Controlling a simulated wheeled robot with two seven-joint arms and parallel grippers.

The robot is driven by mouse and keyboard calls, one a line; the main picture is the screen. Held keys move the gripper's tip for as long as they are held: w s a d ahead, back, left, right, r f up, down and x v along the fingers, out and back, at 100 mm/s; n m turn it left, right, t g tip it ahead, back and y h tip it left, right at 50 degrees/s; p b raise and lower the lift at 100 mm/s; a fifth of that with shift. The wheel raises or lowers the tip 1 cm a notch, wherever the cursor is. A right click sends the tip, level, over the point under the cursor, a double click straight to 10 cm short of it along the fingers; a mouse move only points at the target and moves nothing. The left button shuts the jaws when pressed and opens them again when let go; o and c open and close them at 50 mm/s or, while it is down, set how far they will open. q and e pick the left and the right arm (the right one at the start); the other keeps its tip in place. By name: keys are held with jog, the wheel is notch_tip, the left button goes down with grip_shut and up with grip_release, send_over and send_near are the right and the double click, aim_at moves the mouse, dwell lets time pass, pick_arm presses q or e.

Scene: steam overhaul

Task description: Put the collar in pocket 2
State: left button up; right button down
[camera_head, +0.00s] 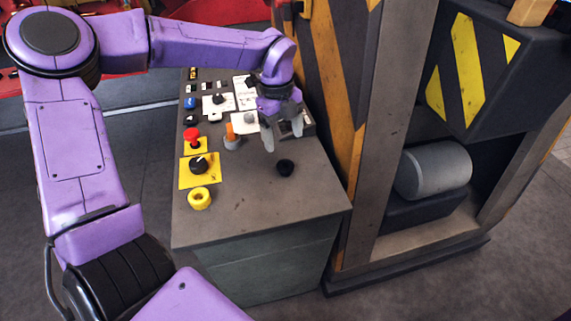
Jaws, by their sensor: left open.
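A yellow ring-shaped piece (199,198), collar-like, is at the front left of the grey console top (245,222). A small black round piece (285,167) stands to its right, on bare surface; I cannot tell for sure which of the two is the collar. My left gripper (283,135) is open, pointing down, with nothing seen between its fingers. It is above the console, just behind the black piece in the picture. A grey tray-like part (309,123) shows partly behind the gripper; no pocket number is readable. My right gripper is not in view.
Along the console's left are a black knob on a yellow plate (199,166), a red button (191,136) and an orange-topped lever (231,136). A striped machine frame (335,90) rises close at the right. The console's front right is clear.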

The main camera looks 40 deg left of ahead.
aim_at(285, 161)
pick_arm(q)
jog(key=f+p, duration=0.1)
jog(key=f, duration=0.2)
jog(key=f+p, duration=0.1)
jog(key=f, duration=0.2)
jog(key=f+p, duration=0.1)
jog(key=f, duration=0.2)
jog(key=shift+s+d+f, duration=0.1)
jog(key=shift+d+f, duration=0.05)
jog(key=shift+d, duration=0.15)
jog(key=shift+f, duration=0.25)
jog(key=shift+r, duration=0.15)
jog(key=c, duration=1.4)
